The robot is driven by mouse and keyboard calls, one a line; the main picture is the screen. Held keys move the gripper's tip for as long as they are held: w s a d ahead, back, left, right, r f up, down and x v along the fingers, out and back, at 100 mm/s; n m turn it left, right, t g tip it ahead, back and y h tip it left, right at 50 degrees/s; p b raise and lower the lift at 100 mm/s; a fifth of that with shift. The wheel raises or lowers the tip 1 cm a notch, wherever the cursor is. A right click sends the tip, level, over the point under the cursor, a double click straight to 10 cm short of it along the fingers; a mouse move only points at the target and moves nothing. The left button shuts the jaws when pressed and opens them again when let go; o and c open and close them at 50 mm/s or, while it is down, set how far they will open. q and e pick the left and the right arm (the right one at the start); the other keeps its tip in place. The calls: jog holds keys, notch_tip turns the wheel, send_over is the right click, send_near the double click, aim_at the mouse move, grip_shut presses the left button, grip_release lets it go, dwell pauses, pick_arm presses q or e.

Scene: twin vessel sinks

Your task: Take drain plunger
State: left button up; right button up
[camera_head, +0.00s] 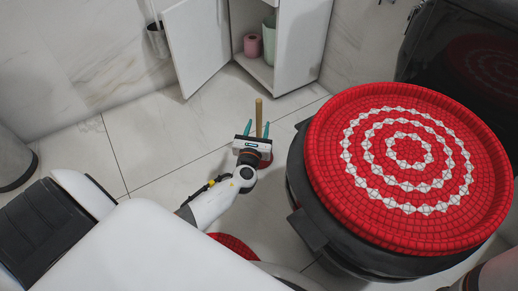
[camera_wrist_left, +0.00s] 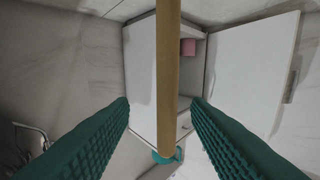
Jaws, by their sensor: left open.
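The drain plunger stands on the floor with its wooden handle (camera_head: 258,112) upright; part of its red cup (camera_head: 266,161) shows behind my left gripper. My left gripper (camera_head: 257,130) is open, its teal fingers on either side of the handle in the head view. In the left wrist view, the handle (camera_wrist_left: 168,70) runs down the middle between the spread fingers of my left gripper (camera_wrist_left: 160,102), with a gap on each side. Much of the plunger's cup is hidden by my wrist. My right gripper is not in view.
A large round red-and-white patterned stool (camera_head: 410,160) stands close to the right. An open white cabinet (camera_head: 285,75) behind holds a pink roll (camera_head: 252,45) and a green container (camera_head: 269,38). Its door (camera_head: 197,45) hangs open. Tiled floor (camera_head: 155,135) is clear to the left.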

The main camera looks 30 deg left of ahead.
aim_at(259, 119)
pick_arm(q)
jog(key=b+x, duration=0.1)
jog(key=x, duration=0.1)
jog(key=b+x, duration=0.2)
jog(key=x, duration=0.1)
jog(key=shift+s+a+f, duration=0.15)
jog(key=shift+a, duration=0.15)
jog(key=shift+w+a, duration=0.15)
jog(key=shift+w, duration=0.1)
jog(key=shift+c, duration=0.4)
grip_shut()
